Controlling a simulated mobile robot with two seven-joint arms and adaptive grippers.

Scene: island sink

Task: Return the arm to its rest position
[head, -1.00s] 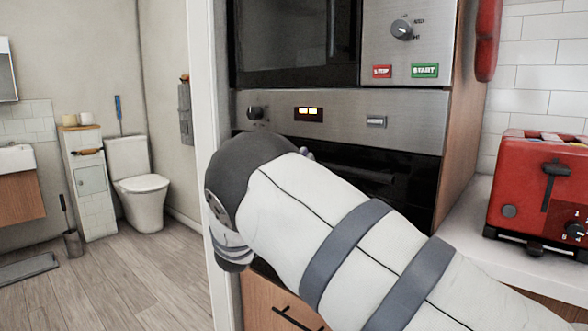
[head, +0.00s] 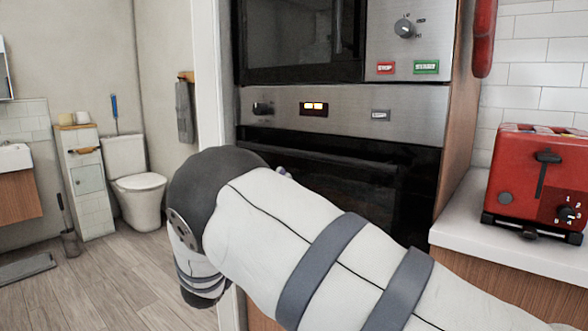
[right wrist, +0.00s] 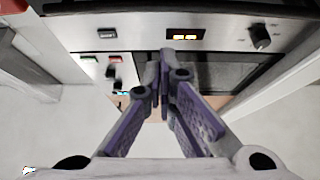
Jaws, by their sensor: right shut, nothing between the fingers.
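My right arm (head: 290,240) comes in from the lower right of the head view, white with grey bands, and bends at a dark grey joint in front of the oven. Its hand is mostly hidden behind the arm there. In the right wrist view my right gripper (right wrist: 164,75) shows its purple-padded fingers drawn together, with nothing between them. The fingers point toward the oven front, and I cannot tell how wide the gap to it is. My left gripper is not in view.
The built-in oven (head: 340,180) stands below a microwave (head: 300,35) in a tall cabinet close to my arm. A red toaster (head: 535,175) sits on the counter (head: 520,235) at right.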

